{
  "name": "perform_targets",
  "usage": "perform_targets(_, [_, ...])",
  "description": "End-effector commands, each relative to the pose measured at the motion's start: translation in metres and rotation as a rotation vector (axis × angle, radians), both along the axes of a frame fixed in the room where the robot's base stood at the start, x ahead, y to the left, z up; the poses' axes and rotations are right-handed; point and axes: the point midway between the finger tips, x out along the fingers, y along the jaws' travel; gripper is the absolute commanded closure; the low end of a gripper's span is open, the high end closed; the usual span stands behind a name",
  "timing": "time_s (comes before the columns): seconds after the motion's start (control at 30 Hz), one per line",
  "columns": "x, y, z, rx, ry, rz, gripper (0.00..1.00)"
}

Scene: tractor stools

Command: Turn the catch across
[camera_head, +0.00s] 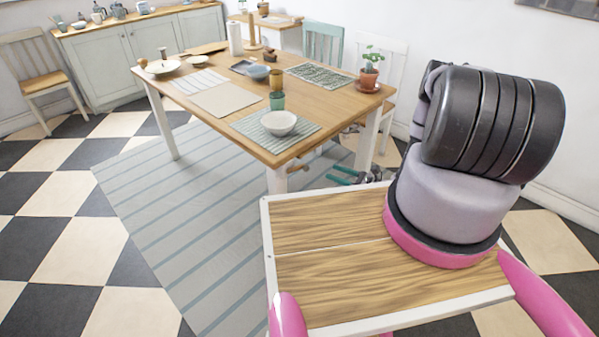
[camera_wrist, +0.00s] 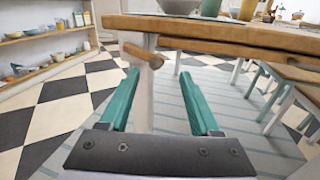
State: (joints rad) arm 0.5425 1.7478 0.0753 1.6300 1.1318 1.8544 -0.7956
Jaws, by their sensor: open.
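The catch (camera_wrist: 142,54) is a small wooden bar with a rounded end, just under the edge of the wooden tabletop (camera_wrist: 225,36) in the wrist view. It slants slightly down to the right and crosses in front of the top of a white table leg (camera_wrist: 143,98). A small part of the catch (camera_head: 299,168) shows beside the table corner in the head view. My gripper (camera_wrist: 158,74) has two teal fingers, spread apart and empty. The catch lies beyond the fingertips, toward the left finger; no contact is visible. The gripper (camera_head: 338,175) also shows right of the table corner in the head view.
A bowl (camera_head: 279,123) on a striped placemat and a green cup (camera_head: 277,101) stand near the table corner. A potted plant (camera_head: 369,78) stands at the table's right side. Chairs (camera_wrist: 292,92) stand along the table's right side in the wrist view. Open floor lies left.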

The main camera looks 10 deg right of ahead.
Motion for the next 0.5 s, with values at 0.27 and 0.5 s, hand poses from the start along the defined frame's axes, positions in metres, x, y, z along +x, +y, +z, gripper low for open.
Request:
perform_targets(0.27, [-0.006,0.006,-0.024,0.023,0.025,-0.060,0.36])
perform_targets(0.5, [0.021,0.038,-0.023,0.023,0.023,-0.054,0.36])
